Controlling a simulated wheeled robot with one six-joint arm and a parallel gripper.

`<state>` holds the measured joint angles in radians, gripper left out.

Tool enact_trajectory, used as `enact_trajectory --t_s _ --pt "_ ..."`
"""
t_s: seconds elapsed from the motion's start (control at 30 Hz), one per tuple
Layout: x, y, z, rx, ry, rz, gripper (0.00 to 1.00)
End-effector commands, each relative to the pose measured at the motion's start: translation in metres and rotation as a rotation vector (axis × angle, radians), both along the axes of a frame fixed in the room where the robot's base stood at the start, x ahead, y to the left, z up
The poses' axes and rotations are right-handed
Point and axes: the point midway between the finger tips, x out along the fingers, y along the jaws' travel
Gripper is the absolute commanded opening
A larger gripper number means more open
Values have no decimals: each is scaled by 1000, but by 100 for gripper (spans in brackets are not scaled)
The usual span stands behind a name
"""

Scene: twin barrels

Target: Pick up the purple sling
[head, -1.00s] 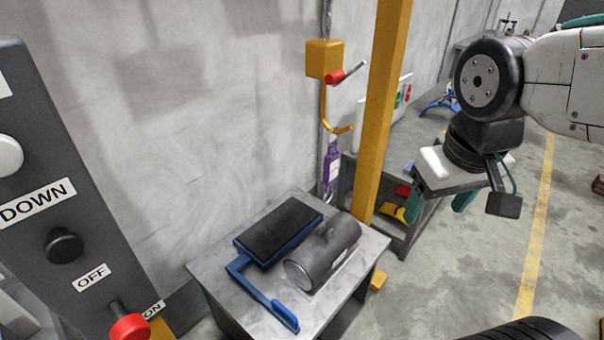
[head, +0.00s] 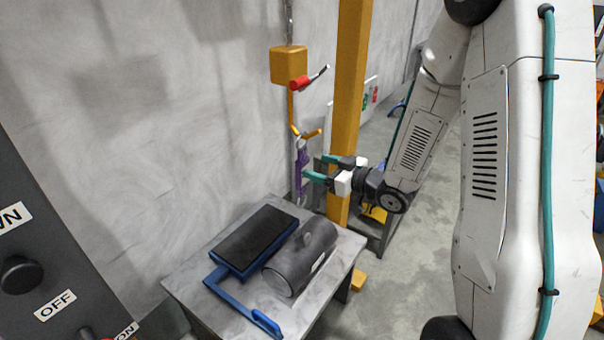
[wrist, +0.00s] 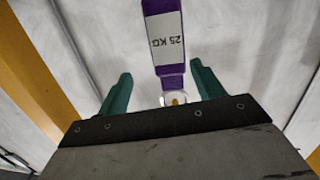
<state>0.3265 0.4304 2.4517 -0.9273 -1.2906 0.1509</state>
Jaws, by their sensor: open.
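The purple sling (head: 301,165) hangs upright near the wall, below a yellow hook (head: 305,134). In the wrist view the sling (wrist: 172,72) runs down from the top edge and carries a white "25 KG" label. A shiny metal piece shows at its near end. My gripper (head: 313,167) is beside the sling in the head view, coming from the right. In the wrist view its two teal fingers (wrist: 160,75) are open. The sling's end lies between them in the picture, with space on both sides. I cannot tell whether either finger touches it.
A yellow hoist box (head: 289,65) with a red-handled lever (head: 301,84) hangs above the hook. A yellow post (head: 350,75) stands close to my gripper. Below is a grey table (head: 187,287) with a dark cylinder (head: 300,257) and a blue-framed black pad (head: 255,238).

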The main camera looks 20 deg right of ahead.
Motion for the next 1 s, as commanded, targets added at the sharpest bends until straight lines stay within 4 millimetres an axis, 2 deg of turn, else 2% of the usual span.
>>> enact_trajectory --t_s 0.23,0.57,0.8,1.0 --pt "-6 9 -1 113 -64 67 67" --pt "19 28 1 115 -69 69 67" --pt "48 48 3 114 -68 69 67" --pt "54 52 3 115 -66 65 67"
